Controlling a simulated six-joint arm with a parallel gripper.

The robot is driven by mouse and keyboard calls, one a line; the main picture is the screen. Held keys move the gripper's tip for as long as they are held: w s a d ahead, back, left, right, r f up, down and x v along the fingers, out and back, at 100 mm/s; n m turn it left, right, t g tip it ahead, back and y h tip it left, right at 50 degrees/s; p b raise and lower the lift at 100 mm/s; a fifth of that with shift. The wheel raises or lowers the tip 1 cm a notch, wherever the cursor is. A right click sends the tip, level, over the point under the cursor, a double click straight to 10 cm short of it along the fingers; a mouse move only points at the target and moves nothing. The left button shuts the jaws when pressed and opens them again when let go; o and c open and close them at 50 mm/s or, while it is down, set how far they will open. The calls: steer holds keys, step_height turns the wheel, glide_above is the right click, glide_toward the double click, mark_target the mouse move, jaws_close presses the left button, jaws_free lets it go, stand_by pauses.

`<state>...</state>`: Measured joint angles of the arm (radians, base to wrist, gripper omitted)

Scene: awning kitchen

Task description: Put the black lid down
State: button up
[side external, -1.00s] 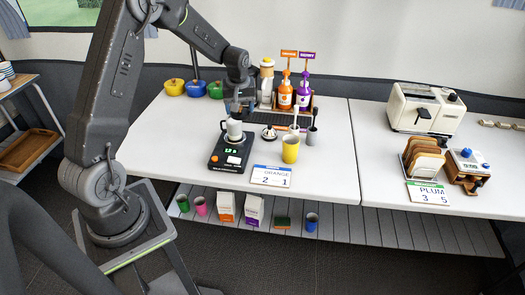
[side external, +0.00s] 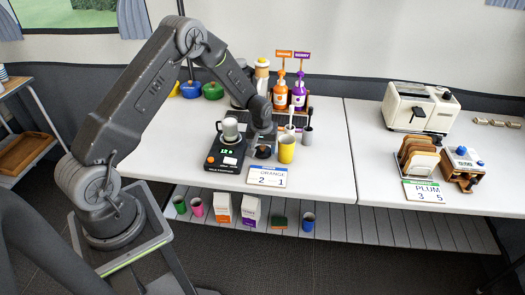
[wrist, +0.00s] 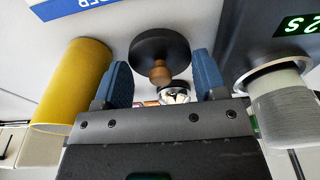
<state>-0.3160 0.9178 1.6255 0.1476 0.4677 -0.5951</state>
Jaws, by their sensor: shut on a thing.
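The black lid (wrist: 160,42) is a round disc with a wooden knob (wrist: 160,73). In the wrist view it lies between the fingertips of my gripper (wrist: 160,66), which is shut on it; the exact contact is hard to see. In the side view the lid (side external: 262,153) is low over the white table, just right of the black scale (side external: 224,153). I cannot tell whether it touches the table. A pale cup (side external: 230,129) stands on the scale; it also shows in the wrist view (wrist: 283,105).
Syrup bottles (side external: 299,98) stand behind. The table at right has a toaster (side external: 420,106).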

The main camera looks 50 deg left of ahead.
steer(key=shift+f, duration=0.95)
steer(key=shift+f, duration=0.2)
steer(key=o, duration=0.6)
